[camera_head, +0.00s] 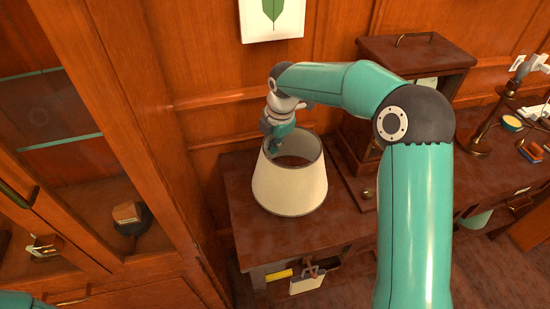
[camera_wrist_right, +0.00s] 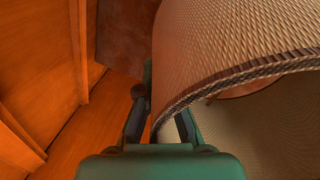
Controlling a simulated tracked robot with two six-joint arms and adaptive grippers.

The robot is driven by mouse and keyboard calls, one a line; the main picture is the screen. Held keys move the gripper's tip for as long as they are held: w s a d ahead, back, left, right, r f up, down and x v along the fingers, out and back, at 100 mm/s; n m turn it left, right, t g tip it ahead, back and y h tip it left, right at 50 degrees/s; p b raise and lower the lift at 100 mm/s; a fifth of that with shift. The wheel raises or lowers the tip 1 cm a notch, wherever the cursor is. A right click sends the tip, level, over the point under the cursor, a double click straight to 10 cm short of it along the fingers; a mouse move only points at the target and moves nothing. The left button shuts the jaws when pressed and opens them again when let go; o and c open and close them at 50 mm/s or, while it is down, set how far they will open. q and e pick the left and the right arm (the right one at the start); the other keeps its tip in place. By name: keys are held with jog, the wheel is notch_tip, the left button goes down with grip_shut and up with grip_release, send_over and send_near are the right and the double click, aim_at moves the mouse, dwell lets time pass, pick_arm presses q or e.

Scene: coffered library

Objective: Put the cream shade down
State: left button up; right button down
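The cream shade (camera_head: 290,187) is a truncated cone, open at the top, upright over the left end of the dark wooden desk (camera_head: 255,228). Whether its lower rim touches the desktop is unclear. My right gripper (camera_head: 276,143) reaches down to its upper left rim. In the right wrist view, the fingers of my right gripper (camera_wrist_right: 162,115) lie either side of the wall of the cream shade (camera_wrist_right: 230,45), apparently shut on it; one fingertip is hidden behind the wall. My left gripper is out of view.
A wooden case with a top handle (camera_head: 415,50) stands right of the shade. A brass lamp stand (camera_head: 480,142) is farther right. A glass-fronted cabinet (camera_head: 75,130) borders the left. Bare desktop shows in front of the shade.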

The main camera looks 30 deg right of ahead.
aim_at(274, 158)
notch_tip(274, 158, down, 6)
jog(key=shift+r, duration=0.1)
dwell(0.4)
jog(key=c, duration=1.3)
grip_release()
jog(key=shift+r, duration=0.1)
jog(key=r, duration=0.4)
jog(key=s+r, duration=0.1)
jog(key=r, duration=0.2)
jog(key=s+r, duration=0.1)
jog(key=r, duration=0.3)
jog(key=shift+s+d+r, duration=0.15)
jog(key=shift+d+r, duration=0.05)
jog(key=shift+r, duration=0.15)
